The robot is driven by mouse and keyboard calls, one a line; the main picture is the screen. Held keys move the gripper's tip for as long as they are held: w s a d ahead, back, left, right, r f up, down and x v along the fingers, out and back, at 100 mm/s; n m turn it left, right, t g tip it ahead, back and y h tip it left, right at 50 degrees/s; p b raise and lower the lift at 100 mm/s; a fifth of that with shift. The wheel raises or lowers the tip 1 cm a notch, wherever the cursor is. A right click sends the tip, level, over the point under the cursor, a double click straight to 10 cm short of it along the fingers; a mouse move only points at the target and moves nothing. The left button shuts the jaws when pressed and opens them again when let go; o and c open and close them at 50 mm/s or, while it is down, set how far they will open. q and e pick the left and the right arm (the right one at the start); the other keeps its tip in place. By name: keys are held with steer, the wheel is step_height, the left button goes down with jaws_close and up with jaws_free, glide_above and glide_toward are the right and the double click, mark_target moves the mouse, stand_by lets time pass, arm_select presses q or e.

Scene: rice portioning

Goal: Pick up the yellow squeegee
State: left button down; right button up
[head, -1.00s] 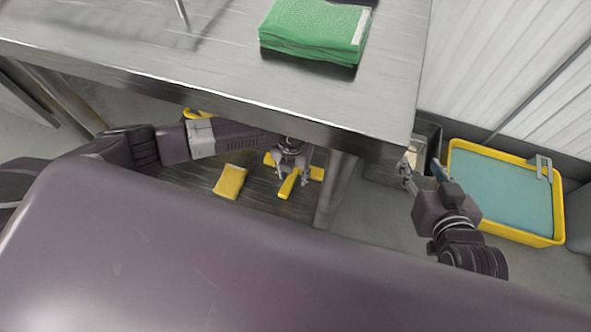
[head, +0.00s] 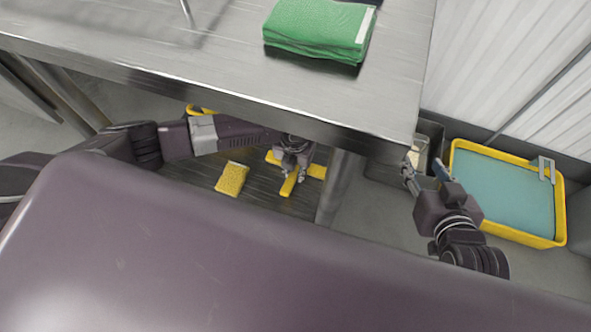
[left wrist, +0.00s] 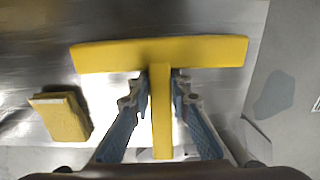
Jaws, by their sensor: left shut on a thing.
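The yellow squeegee (head: 288,187) lies on the metal shelf under the table, T-shaped, partly hidden by my left gripper in the head view. In the left wrist view its wide head (left wrist: 160,54) runs across the top and its handle (left wrist: 161,125) points down between the fingers. My left gripper (head: 295,174) is shut on the handle, one finger on each side; the fingers also show in the left wrist view (left wrist: 160,92). Whether the squeegee is clear of the shelf I cannot tell. My right gripper (head: 425,172) is open beside the table's right corner, its fingers apart.
A yellow sponge (head: 232,179) lies left of the squeegee on the shelf (head: 265,203). The tabletop (head: 200,60) overhangs, with a leg (head: 340,188) close right. Green cloths (head: 318,30) lie on top. A yellow-rimmed tub (head: 505,235) stands at right.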

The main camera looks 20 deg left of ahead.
mark_target(295, 172)
arm_select(q)
step_height(295, 172, up, 5)
steer(key=shift+r+p, duration=0.1)
steer(key=shift+p, duration=0.9)
step_height(295, 172, up, 2)
steer(key=shift+r+p, duration=0.1)
steer(key=shift+p, duration=0.3)
steer(key=shift+r+p, duration=0.3)
steer(key=shift+r, duration=1)
arm_select(e)
steer(key=s+d+f+g+h, duration=0.1)
steer(key=s+d+f+g, duration=0.1)
steer(key=s, duration=0.5)
steer(key=s+d+f+g+h, duration=0.1)
steer(key=s+d+f+g, duration=0.2)
steer(key=s+f+g, duration=0.2)
steer(key=s, duration=0.3)
steer(key=shift+f+g, duration=0.2)
steer(key=shift+g, duration=0.2)
arm_select(q)
steer(key=c, duration=2.3)
jaws_free()
steer(key=shift+c, duration=0.2)
jaws_close()
